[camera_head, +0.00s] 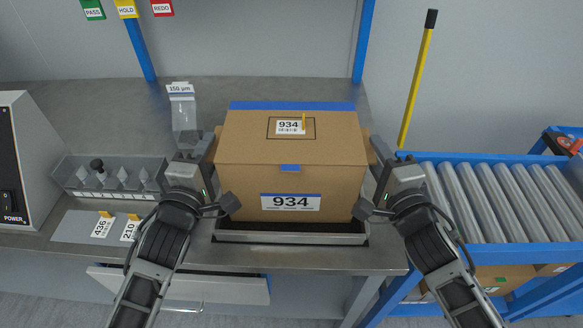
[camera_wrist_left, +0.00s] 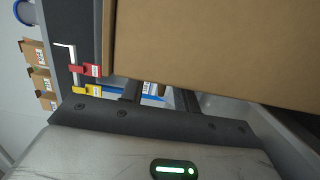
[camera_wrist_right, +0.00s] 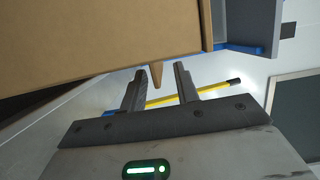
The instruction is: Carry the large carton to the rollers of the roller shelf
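The large brown carton (camera_head: 245,187), labelled 934 with blue tape, sits upright on a low metal tray (camera_head: 290,238) on the bench. My left gripper (camera_head: 207,150) is at its left side and my right gripper (camera_head: 378,148) at its right side. In the right wrist view the fingers (camera_wrist_right: 158,80) stand apart, with a tan tab (camera_wrist_right: 157,74) of the carton between their tips. In the left wrist view the fingers (camera_wrist_left: 158,90) stand apart, their tips partly hidden by the carton. The roller shelf's rollers (camera_head: 490,195) are at the right, inside a blue frame.
A yellow pole (camera_head: 416,85) leans between bench and rollers. On the bench stand a grey rack (camera_head: 110,182), tags 436 and 210 (camera_head: 115,228), a clear holder (camera_head: 184,115) and a power box (camera_head: 18,160). A drawer below is open. The rollers' near and middle parts look bare.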

